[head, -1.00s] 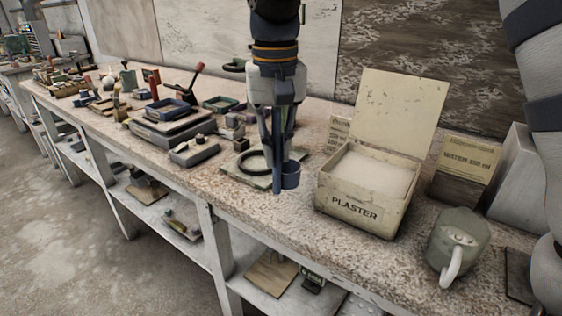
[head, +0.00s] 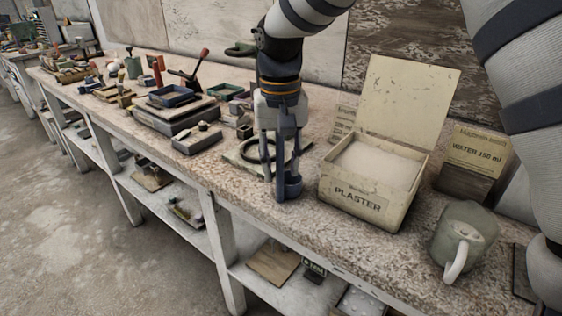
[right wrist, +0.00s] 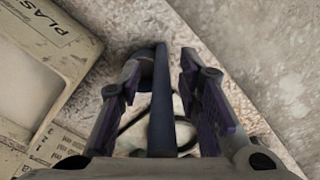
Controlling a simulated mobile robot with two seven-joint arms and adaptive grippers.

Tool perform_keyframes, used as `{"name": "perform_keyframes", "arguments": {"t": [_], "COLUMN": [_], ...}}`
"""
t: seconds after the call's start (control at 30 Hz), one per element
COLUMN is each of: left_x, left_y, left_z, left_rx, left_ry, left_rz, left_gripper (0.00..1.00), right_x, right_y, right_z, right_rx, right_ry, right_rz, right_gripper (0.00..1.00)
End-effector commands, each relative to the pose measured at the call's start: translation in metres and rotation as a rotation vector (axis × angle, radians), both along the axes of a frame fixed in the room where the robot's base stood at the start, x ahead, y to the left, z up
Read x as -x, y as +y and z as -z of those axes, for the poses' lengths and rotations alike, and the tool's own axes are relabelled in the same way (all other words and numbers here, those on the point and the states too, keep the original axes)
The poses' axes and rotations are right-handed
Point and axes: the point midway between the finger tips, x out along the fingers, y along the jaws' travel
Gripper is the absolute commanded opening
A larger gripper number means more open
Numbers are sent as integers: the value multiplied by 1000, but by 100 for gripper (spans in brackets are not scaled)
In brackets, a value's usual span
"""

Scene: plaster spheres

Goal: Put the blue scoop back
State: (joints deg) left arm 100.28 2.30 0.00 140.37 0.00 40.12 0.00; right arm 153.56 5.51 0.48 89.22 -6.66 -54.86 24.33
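The blue scoop (head: 292,187) is upright, its cup low over the front part of the bench, left of the plaster box. In the right wrist view its long dark handle (right wrist: 161,110) runs between the fingers of my right gripper (right wrist: 164,72). Bench shows on both sides of the handle, so the fingers look apart around it. In the head view my right gripper (head: 283,150) points down over the scoop. I cannot tell whether the cup touches the bench. My left gripper is not in view.
The open plaster box (head: 360,203) stands close on the right. A grey-green jug (head: 462,238) and a water card (head: 480,153) are further right. A green mat with a black ring (head: 237,154) lies behind the scoop. Tools and trays crowd the left bench.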

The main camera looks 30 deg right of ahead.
Motion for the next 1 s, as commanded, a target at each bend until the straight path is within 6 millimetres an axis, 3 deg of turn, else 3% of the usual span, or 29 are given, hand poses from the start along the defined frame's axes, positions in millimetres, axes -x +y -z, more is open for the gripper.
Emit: {"name": "perform_keyframes", "arguments": {"t": [0.27, 0.5, 0.7, 1.0], "left_x": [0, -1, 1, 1], "left_y": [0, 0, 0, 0], "left_z": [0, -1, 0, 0], "left_rx": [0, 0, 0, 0], "left_ry": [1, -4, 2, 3], "left_rz": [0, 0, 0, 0], "left_gripper": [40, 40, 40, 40], "right_x": [-1, -1, 0, 0], "right_y": [0, 1, 1, 2], "right_z": [-10, -74, -112, -122], "right_rx": [0, 2, 0, 0], "right_ry": [-3, -7, 0, 2], "right_rz": [0, -1, 0, 0], "right_gripper": [32, 32, 32, 32]}}
